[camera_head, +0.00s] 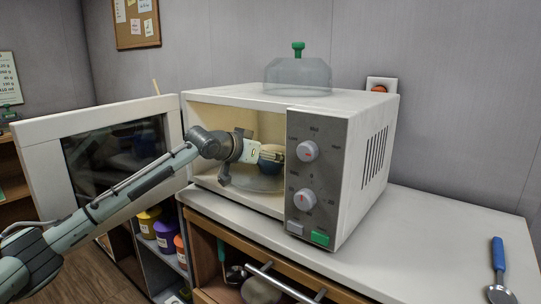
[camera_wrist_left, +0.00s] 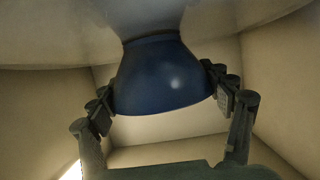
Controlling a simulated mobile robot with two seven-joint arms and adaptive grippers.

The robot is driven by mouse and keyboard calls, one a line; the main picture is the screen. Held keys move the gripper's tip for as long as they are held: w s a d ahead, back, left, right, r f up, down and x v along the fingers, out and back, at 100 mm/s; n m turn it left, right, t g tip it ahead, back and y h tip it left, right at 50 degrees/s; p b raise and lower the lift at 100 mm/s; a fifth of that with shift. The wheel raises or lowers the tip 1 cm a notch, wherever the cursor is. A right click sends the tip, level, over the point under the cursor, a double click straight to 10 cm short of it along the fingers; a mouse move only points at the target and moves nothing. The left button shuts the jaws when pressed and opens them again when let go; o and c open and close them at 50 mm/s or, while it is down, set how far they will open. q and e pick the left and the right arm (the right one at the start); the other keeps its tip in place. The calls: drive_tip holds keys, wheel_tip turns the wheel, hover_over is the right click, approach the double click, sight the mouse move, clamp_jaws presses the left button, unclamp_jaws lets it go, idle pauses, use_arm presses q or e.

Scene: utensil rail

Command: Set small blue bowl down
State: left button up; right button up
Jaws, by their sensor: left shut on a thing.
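The small blue bowl (camera_wrist_left: 163,78) fills the middle of the left wrist view, inside the microwave cavity. A small part of the bowl (camera_head: 271,163) also shows in the head view, mostly hidden by my gripper and the control panel. My left gripper (camera_head: 259,156) reaches in through the open front, its fingers shut on opposite sides of the bowl. The round turntable (camera_head: 255,183) lies below the bowl. In the wrist view the bowl's narrow foot meets or nearly meets the turntable; I cannot tell if they touch. My right gripper is out of view.
The white microwave (camera_head: 352,146) stands on a counter (camera_head: 420,235), its door (camera_head: 95,140) swung open to the left beside my arm. A clear cover with a green knob (camera_head: 298,72) sits on top. A blue-handled ladle (camera_head: 498,270) lies at right. Shelves below hold coloured tubs.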

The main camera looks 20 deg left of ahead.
use_arm(q)
drive_tip(key=o, duration=1.5)
drive_tip(key=shift+f, duration=0.1)
drive_tip(key=shift+s+a, duration=0.1)
drive_tip(key=shift+s, duration=0.1)
drive_tip(key=b+v, duration=0.1)
drive_tip(key=v, duration=0.9)
drive_tip(key=shift+s+a+r, duration=0.15)
drive_tip(key=shift+s+r, duration=0.15)
drive_tip(key=shift+r, duration=0.05)
drive_tip(key=shift+s+a+r, duration=0.1)
drive_tip(key=shift+s+r, duration=0.1)
drive_tip(key=shift+s, duration=0.2)
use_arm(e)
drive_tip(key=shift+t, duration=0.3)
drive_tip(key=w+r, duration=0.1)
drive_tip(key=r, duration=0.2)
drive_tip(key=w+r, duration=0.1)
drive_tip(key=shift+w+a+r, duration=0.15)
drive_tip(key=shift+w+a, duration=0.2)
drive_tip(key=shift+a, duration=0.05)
use_arm(q)
drive_tip(key=shift+f, duration=0.1)
